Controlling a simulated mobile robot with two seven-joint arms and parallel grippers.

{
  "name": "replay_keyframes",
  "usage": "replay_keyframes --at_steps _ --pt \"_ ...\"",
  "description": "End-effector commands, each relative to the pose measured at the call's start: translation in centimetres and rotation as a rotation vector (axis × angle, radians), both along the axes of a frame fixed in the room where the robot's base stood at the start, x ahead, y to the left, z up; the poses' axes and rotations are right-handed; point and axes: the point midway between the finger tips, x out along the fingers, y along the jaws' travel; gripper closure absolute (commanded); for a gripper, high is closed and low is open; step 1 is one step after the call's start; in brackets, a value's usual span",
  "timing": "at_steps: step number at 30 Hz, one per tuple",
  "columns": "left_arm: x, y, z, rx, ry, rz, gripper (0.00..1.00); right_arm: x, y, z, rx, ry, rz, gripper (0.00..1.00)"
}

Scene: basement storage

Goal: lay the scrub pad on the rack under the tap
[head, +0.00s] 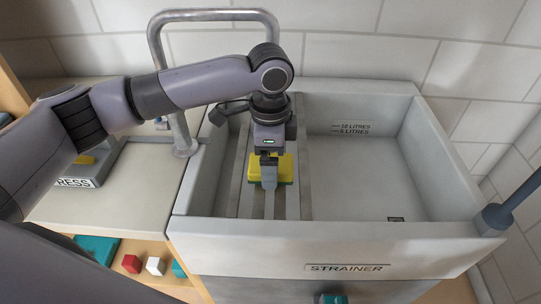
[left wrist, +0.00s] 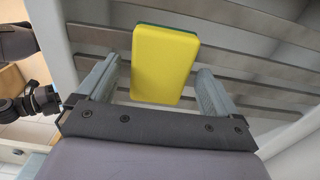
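The scrub pad (head: 284,167), a yellow block with a green layer, is in the left part of the sink, at the slatted metal rack (head: 230,180). In the left wrist view the pad (left wrist: 165,62) lies over the rack's slats (left wrist: 240,62). My left gripper (head: 268,172) points down at the pad. Its two fingers (left wrist: 155,85) stand apart on either side of the pad, with a gap showing at each side. Whether the pad's underside touches the slats is hard to tell. The tap (head: 180,130) arches over from the left, its spout end behind my arm. My right gripper is out of view.
The sink's wide right basin (head: 365,180) is empty apart from a small dark fitting. A strainer-labelled front wall (head: 345,267) and a blue-grey post (head: 500,215) bound it. A grey press-labelled box (head: 85,175) stands on the left counter, above a shelf with small blocks (head: 155,266).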

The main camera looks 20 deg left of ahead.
Motion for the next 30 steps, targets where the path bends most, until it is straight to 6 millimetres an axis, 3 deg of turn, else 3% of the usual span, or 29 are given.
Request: replay_keyframes --at_steps 6,21,30 --pt "0.0 0.0 0.5 -0.001 -0.001 -0.001 0.06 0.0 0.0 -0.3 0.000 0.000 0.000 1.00" --pt "0.0 0.0 10.2 -0.001 -0.001 0.000 0.06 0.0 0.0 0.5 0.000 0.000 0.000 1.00" --pt "0.0 0.1 12.3 0.000 0.001 0.001 0.06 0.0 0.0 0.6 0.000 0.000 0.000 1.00"
